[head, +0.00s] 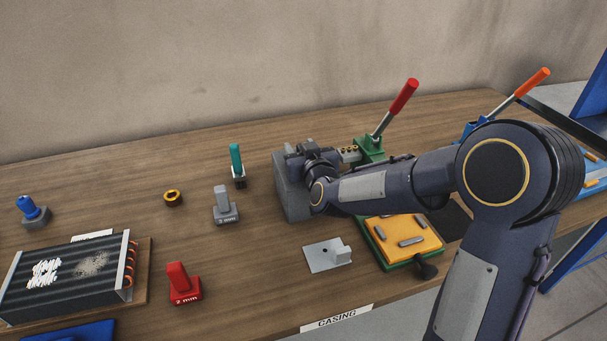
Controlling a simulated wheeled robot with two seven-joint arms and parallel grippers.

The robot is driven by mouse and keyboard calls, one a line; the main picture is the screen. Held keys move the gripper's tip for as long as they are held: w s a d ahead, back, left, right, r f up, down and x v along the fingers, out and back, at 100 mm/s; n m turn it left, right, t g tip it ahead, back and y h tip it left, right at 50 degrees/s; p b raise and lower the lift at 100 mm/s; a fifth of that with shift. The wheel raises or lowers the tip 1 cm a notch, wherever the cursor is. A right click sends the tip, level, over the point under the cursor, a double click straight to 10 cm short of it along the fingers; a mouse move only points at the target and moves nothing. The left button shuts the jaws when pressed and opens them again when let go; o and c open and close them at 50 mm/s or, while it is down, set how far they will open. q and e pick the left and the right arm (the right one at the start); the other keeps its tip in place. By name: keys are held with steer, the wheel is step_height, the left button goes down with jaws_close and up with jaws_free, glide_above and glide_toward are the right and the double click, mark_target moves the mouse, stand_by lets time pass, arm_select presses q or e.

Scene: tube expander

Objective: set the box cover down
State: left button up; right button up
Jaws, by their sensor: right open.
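A grey box-shaped piece (290,200), which looks like the box cover, stands on the wooden table in the middle of the head view. My right gripper (297,151) is open at its top right; my own wrist hides part of the piece. I cannot tell whether the fingers touch it. A flat light grey plate (322,257) with a small raised block lies on the table in front of it. My left gripper is not in view.
A green press with a red lever (403,95) stands behind my right arm. A yellow-topped tray (376,226) with grey pieces is right of the plate. Grey (224,207) and red (180,284) blocks and a finned coil unit (68,280) are left.

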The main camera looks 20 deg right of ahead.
jaws_close()
steer(key=shift+r, duration=0.1)
stand_by(0.4)
